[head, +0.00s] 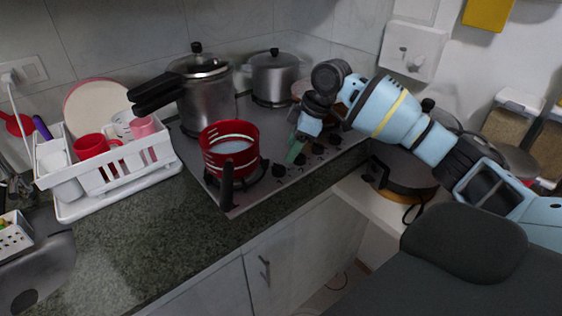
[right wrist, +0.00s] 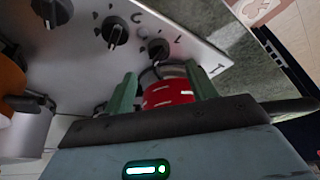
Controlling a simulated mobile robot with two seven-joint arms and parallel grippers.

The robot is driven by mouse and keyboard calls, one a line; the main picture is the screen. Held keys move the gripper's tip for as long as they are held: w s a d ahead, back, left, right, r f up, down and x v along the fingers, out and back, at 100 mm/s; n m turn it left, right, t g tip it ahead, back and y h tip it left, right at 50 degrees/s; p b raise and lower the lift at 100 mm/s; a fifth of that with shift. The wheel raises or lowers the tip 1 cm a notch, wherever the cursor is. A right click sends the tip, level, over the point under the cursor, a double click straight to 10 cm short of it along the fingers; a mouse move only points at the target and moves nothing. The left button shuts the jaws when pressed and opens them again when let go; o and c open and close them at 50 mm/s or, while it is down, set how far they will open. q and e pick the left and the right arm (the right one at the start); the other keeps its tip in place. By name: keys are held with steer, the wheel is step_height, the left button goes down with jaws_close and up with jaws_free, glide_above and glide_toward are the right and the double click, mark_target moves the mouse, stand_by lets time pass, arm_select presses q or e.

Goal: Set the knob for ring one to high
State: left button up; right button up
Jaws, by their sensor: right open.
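The hob's black knobs sit in a row along its front edge. The knob beside the printed "1" (right wrist: 158,48) is at the end of the row, near the hob's corner in the right wrist view; the end knob (head: 279,170) nearest the red pot shows in the head view. My right gripper (head: 294,151) hangs over the hob close to the row, its green fingers pointing down. In the right wrist view my right gripper (right wrist: 162,86) is open and empty, the fingers apart from the "1" knob. The knob's setting is too small to read. My left gripper is not in view.
A red pot (head: 219,160) stands on the near burner, its handle past the hob's edge. Steel pots (head: 203,105) stand behind it. A white dish rack (head: 165,174) is left. A dark pan with a wooden rim (head: 400,182) is right, below. The front counter (head: 150,245) is clear.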

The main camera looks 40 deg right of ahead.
mark_target(281, 165)
steer(key=x, duration=0.7)
steer(key=shift+w+f, duration=0.1)
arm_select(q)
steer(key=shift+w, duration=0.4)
